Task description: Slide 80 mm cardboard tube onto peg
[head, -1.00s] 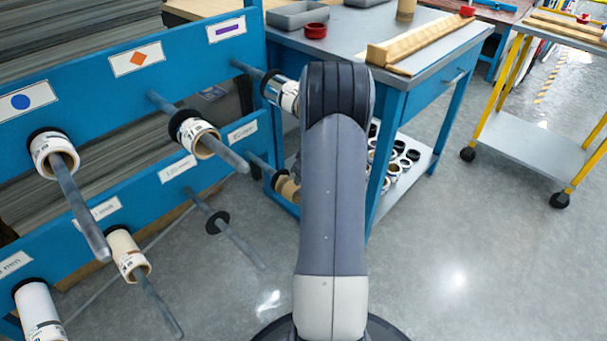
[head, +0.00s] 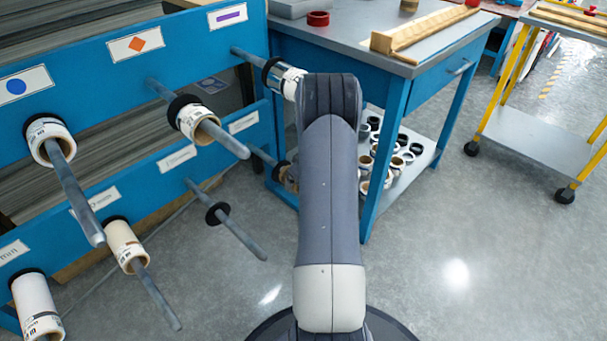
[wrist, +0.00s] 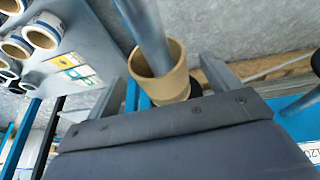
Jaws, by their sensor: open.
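A brown cardboard tube (wrist: 172,86) sits around a grey peg (wrist: 148,25) in the wrist view, the peg's shaft coming out of its open end. A black collar shows just behind the tube. My gripper (wrist: 165,72) is open, with one finger on each side of the tube; I cannot tell whether either finger touches it. In the head view the tube (head: 292,177) is a small brown patch on the lower right peg, by the black collar (head: 281,170). My arm hides the rest of it and my gripper there.
Blue rack rails hold several other pegs, some with white rolls (head: 126,243); one lower peg (head: 240,232) carries only a black collar. A blue workbench (head: 400,95) has rolls on its lower shelf (head: 430,150). A yellow cart (head: 535,145) stands right. Floor is clear between them.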

